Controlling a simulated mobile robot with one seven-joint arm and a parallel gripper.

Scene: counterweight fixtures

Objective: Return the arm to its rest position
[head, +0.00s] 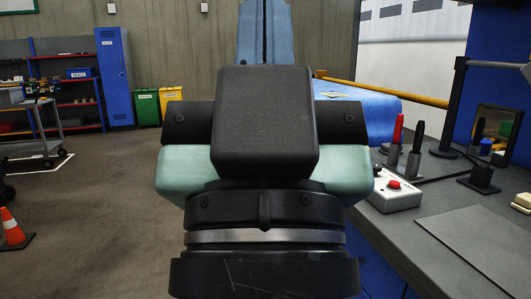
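My own arm fills the middle of the head view, with dark links, a silver ring and pale green parts, seen from close up. It stands in front of the scene and hides what lies behind it. I cannot make out gripper fingers anywhere in the view. No object is seen held by the arm.
At right is a grey workbench (390,225) with a red-button box (395,188), upright red (397,128) and black (418,136) handles. A blue machine (380,115) and yellow rail (420,99) stand behind. At left are a cone (13,228), cart (38,130), bins (147,107) and open floor.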

